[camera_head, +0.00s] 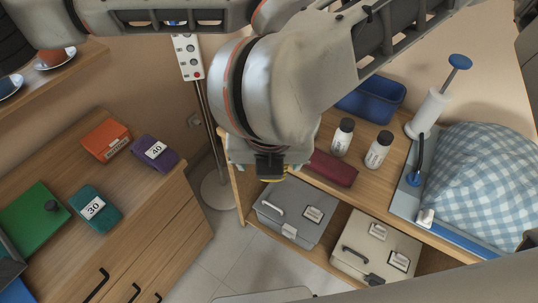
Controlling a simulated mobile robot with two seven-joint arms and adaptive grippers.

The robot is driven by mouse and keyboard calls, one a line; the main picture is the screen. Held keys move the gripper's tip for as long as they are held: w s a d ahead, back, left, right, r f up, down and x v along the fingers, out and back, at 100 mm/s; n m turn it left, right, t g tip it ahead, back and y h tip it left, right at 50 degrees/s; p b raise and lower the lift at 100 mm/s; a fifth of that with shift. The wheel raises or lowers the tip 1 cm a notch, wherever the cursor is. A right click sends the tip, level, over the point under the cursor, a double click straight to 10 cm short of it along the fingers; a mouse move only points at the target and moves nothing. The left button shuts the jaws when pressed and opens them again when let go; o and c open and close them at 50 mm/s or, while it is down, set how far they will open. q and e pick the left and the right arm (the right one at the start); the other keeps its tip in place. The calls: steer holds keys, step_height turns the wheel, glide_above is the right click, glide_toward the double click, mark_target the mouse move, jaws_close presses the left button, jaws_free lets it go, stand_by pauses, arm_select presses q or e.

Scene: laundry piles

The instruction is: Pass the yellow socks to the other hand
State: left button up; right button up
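An arm reaching in from the upper right, which I take to be my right arm, ends in a bulky wrist pointing down at the middle. Its gripper (270,166) shows as a dark block above the gap between the two wooden units. A small yellow patch (272,179) shows right under that block. It may be the yellow socks, but too little shows to be sure. The fingers are hidden, so I cannot see whether they grip it. My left arm crosses the top left; its gripper is not in view. No other yellow socks are visible.
Orange (106,140), purple (155,153) and teal (95,208) folded items lie on the left cabinet. Grey (296,214) and beige (375,248) boxes sit below.

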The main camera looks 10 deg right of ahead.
steer(key=shift+f, duration=0.15)
steer(key=c, duration=1.2)
arm_select(q)
steer(key=o, duration=1.2)
